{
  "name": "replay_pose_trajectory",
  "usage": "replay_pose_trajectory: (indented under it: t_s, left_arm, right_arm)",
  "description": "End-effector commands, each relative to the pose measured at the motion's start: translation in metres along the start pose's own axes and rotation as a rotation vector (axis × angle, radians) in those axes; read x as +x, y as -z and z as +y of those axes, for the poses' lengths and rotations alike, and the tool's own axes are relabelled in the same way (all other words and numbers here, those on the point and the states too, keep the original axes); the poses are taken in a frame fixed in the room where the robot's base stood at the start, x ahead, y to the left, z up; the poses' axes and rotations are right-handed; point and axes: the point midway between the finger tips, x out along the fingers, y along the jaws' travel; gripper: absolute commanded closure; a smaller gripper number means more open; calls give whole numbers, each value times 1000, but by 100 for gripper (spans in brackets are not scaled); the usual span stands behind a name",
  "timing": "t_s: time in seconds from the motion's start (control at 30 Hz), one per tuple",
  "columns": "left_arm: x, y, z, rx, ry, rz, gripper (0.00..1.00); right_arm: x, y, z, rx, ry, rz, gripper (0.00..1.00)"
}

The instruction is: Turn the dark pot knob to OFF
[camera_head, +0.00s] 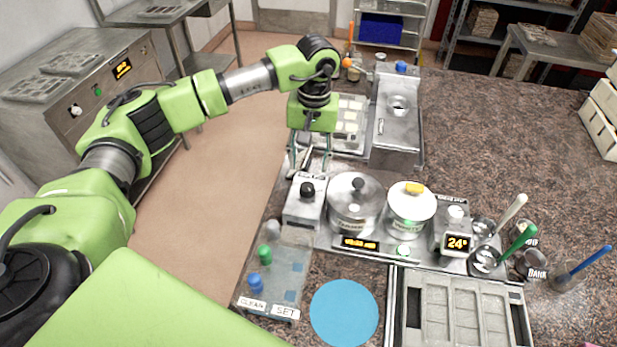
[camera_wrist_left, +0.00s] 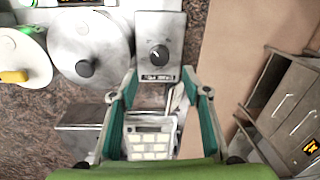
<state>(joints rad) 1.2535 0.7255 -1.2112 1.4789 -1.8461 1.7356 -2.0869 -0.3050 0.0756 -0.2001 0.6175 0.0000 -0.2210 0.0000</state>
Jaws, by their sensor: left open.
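The dark pot knob (camera_head: 307,189) is a round black knob on top of a light metal box (camera_head: 296,213), left of the two lidded pots. In the left wrist view the knob (camera_wrist_left: 158,54) shows a pale pointer mark, and a label too small to read sits on the box edge. My left gripper (camera_head: 308,173) points down just behind the box, its fingers spread and empty. In the left wrist view its fingertips (camera_wrist_left: 160,76) lie on either side of the box's near edge, short of the knob. The gripper is apart from the knob. My right gripper is not in view.
A steel pot (camera_head: 356,204) with a dark lid knob stands right beside the box. A white pot (camera_head: 411,210) with a yellow lid knob is further right. A white-celled tray (camera_head: 350,118) lies behind the gripper. A blue disc (camera_head: 344,312) lies in front.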

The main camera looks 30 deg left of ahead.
Motion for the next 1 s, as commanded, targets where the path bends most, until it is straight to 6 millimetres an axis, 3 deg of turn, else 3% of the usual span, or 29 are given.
replay_pose_trajectory:
  t_s: [0.03, 0.17, 0.4, 0.57, 0.87, 1.0]
  left_arm:
    - [8, -2, -1, 0, 3, -5, 57]
    - [36, -2, -1, 0, 2, -5, 57]
    - [75, -1, 0, -1, -1, -3, 57]
    - [88, 0, 1, 1, -1, 0, 57]
    - [90, 0, 0, 1, -1, 1, 57]
    - [90, 0, 0, 1, -1, 1, 93]
  right_arm:
    - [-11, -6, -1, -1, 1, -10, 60]
    - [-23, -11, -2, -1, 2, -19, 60]
    - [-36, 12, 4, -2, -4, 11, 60]
    - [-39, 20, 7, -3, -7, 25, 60]
    - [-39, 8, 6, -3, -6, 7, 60]
    - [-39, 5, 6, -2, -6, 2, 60]
